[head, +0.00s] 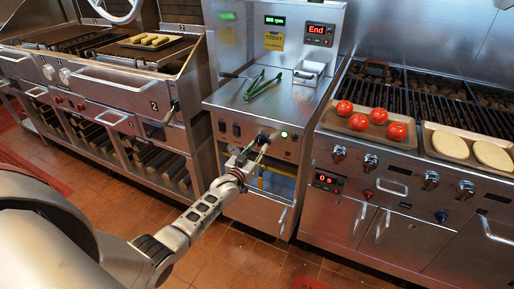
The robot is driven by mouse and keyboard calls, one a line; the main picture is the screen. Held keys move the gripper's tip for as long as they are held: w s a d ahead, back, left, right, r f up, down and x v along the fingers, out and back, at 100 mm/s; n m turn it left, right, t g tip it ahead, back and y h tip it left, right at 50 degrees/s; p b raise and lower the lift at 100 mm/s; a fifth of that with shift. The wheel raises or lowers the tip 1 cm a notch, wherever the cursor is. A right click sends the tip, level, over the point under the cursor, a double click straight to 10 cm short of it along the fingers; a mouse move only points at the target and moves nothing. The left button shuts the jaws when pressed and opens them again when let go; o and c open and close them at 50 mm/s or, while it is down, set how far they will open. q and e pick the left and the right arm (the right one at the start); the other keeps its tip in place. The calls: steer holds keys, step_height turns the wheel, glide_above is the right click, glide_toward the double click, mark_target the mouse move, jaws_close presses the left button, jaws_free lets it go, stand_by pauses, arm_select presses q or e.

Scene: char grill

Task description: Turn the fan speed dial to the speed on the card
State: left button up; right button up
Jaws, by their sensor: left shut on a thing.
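The yellow card (274,41) hangs on the back panel of the middle steel station; its heading reads TODAY, and the smaller print is too small to read. A green rpm display (275,20) is lit above it; its figure looks like 800, but is hard to read. My left gripper (264,139) reaches the front control panel of that station and is shut on the fan speed dial, which is mostly hidden behind the fingers. My right gripper is not in view.
A red display (319,33) reads End. The right grill carries a tray with several tomatoes (358,122). Black switches (236,129) sit left of my gripper.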

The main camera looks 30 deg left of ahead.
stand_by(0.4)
arm_select(q)
steer(key=o, duration=1.1)
steer(key=shift+s+f, duration=0.1)
steer(key=shift+s, duration=0.5)
steer(key=s, duration=1)
steer(key=shift+s+d, duration=0.35)
steer(key=shift+s, duration=0.05)
steer(key=s+d+f+m+g+h, duration=0.1)
steer(key=s+d+f, duration=0.3)
steer(key=s, duration=0.6)
steer(key=s+d+f+m+g+h, duration=0.1)
steer(key=s+d+f+g, duration=0.3)
steer(key=s+d, duration=0.5)
steer(key=s+d+f+m+g+h, duration=0.1)
steer(key=s+d+f, duration=0.5)
steer(key=s, duration=0.6)
steer(key=shift+s+d+f+m+g+h, duration=0.1)
steer(key=shift+s+d+m+g+h, duration=0.05)
steer(key=shift+m+g, duration=0.3)
steer(key=shift+s+d+f+m+g+h, duration=0.15)
steer(key=shift+m+g, duration=0.1)
steer(key=shift+m, duration=0.3)
